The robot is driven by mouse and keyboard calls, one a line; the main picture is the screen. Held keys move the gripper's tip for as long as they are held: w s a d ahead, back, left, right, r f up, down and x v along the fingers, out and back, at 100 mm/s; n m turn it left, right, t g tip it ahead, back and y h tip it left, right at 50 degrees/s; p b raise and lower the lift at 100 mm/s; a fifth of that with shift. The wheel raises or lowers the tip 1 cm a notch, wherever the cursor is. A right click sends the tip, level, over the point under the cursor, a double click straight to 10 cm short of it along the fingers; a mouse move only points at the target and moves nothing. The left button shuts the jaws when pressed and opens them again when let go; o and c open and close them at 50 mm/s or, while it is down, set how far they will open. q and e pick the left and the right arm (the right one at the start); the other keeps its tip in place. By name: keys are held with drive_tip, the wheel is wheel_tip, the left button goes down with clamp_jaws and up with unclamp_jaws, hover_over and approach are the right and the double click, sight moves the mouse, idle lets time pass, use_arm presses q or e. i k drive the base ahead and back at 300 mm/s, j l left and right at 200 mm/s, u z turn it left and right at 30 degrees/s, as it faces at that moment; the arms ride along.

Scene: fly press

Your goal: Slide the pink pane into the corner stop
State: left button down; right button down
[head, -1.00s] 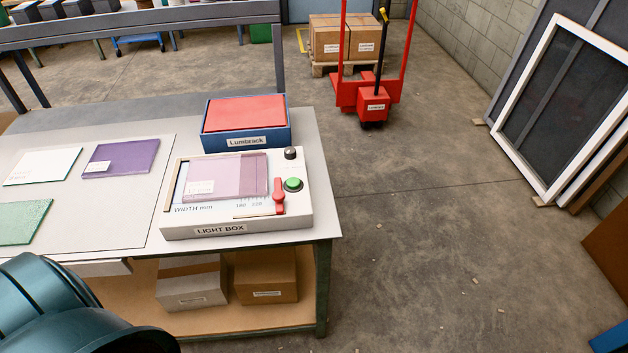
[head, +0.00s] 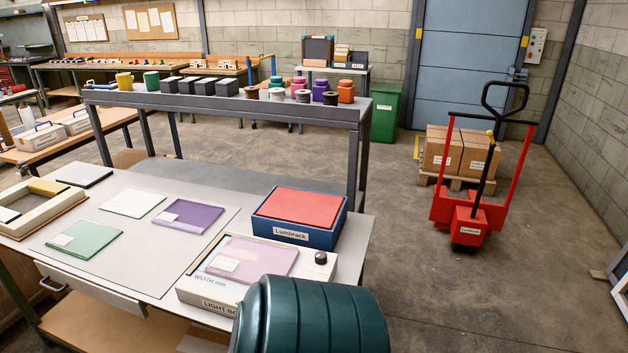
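The pink pane (head: 262,256) lies flat on the light box (head: 207,296) at the front right of the table. It is see-through, with a white label near its left end. The "WIDTH mm" marking shows in front of it. The box's raised edging shows along its left and back sides; whether the pane touches it I cannot tell. A dark knob (head: 320,258) stands at the box's back right. A large teal ribbed part of mine covers the front right of the box. Neither gripper is in view.
A blue Lumbrack box (head: 290,236) with a red top stands right behind the light box. Purple (head: 188,216), white (head: 133,203) and green (head: 84,240) panes lie on the mat to the left. A grey shelf (head: 230,106) with jars stands behind.

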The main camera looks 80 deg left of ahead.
sight(245, 260)
drive_tip(key=i+l, duration=0.1)
drive_tip(key=i, duration=0.45)
drive_tip(key=i+u, duration=0.7)
drive_tip(key=u, duration=0.25)
drive_tip(key=i+u, duration=0.2)
drive_tip(key=u, duration=0.2)
drive_tip(key=i+u, duration=0.15)
drive_tip(key=u, duration=0.25)
drive_tip(key=i+u, duration=0.2)
drive_tip(key=u, duration=0.15)
drive_tip(key=i+l+u, duration=0.15)
drive_tip(key=u, duration=0.25)
drive_tip(key=i+u, duration=0.15)
drive_tip(key=u, duration=0.25)
drive_tip(key=i+l+u, duration=0.1)
drive_tip(key=u, duration=0.3)
drive_tip(key=i+l+u, duration=0.1)
drive_tip(key=u, duration=0.3)
drive_tip(key=i+l+u, duration=0.15)
drive_tip(key=u, duration=0.25)
drive_tip(key=i+l+u, duration=0.15)
drive_tip(key=u, duration=0.3)
drive_tip(key=i+l+u, duration=0.15)
drive_tip(key=u, duration=0.3)
drive_tip(key=i+l+u, duration=0.1)
drive_tip(key=l+u, duration=0.2)
drive_tip(key=u, duration=0.15)
